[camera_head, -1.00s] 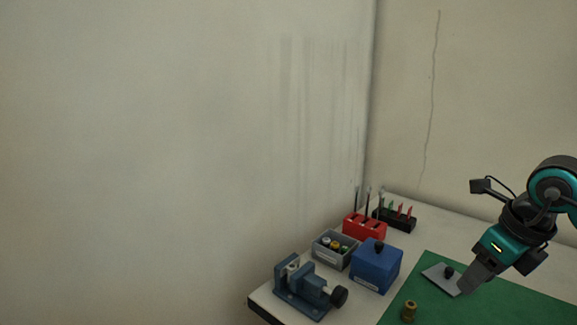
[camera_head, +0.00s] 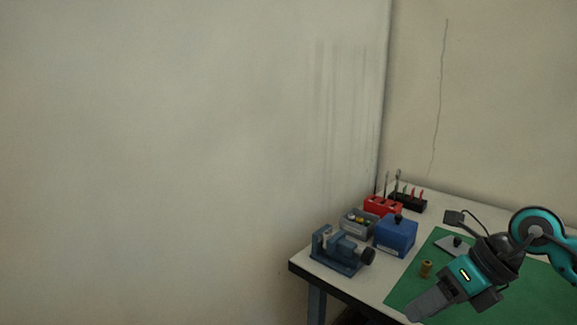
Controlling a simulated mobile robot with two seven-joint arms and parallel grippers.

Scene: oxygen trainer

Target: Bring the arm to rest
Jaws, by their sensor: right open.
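My right gripper (camera_head: 428,305) hangs at the lower right, over the front edge of the green mat (camera_head: 405,290). Its fingers point down and to the left, and nothing shows between them. Its jaws are open, though seen from the side. The arm behind it, teal and black, comes in from the right edge. A small brass cylinder (camera_head: 426,269) stands on the mat just left of the gripper body, apart from it. A grey plate with a black knob (camera_head: 452,244) lies on the mat, partly hidden behind my arm. My left gripper is not in view.
A blue vise (camera_head: 337,250) stands at the table's left corner. Behind it are a grey bin (camera_head: 358,223), a blue box (camera_head: 396,238), a red holder (camera_head: 381,205) and a black rack (camera_head: 407,203). Walls (camera_head: 180,150) close off the left and back. The floor side left of the table is clear.

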